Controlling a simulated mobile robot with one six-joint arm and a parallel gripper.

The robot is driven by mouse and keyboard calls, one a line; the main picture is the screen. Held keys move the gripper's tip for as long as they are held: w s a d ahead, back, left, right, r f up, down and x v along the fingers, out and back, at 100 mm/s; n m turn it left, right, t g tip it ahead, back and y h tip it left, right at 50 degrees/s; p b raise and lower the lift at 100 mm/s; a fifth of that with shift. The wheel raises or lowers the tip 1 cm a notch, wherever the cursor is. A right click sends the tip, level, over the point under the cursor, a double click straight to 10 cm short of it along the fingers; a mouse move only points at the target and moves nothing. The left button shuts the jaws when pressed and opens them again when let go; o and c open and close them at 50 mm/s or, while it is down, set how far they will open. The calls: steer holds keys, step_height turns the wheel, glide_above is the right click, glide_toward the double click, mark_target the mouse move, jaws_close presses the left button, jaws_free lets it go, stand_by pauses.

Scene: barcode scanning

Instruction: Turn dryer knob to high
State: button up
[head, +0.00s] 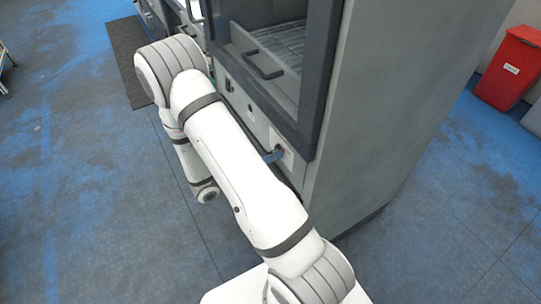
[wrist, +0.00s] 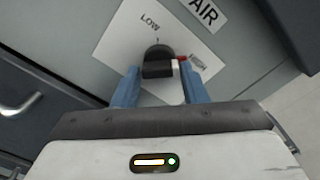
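The black dryer knob (wrist: 158,62) sits on a white label plate (wrist: 118,42) on the grey panel, ahead of my gripper in the wrist view. "LOW" is printed above left of the knob. Lettering at its right is partly covered, and a small red and white part shows at the knob's right side. My gripper (wrist: 159,88) is open, with one blue finger on each side of the knob and gaps between. In the head view my gripper (head: 273,156) is at the lower front panel of the dryer (head: 390,100); the knob is hard to make out there.
A dark framed door with a handle (head: 265,65) is above the panel. A red bin (head: 508,68) stands far right. The blue-grey floor at left is mostly clear.

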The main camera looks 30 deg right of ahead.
steer(key=o, duration=0.3)
steer(key=a, duration=0.7)
steer(key=shift+a, duration=0.4)
steer(key=shift+s, duration=0.15)
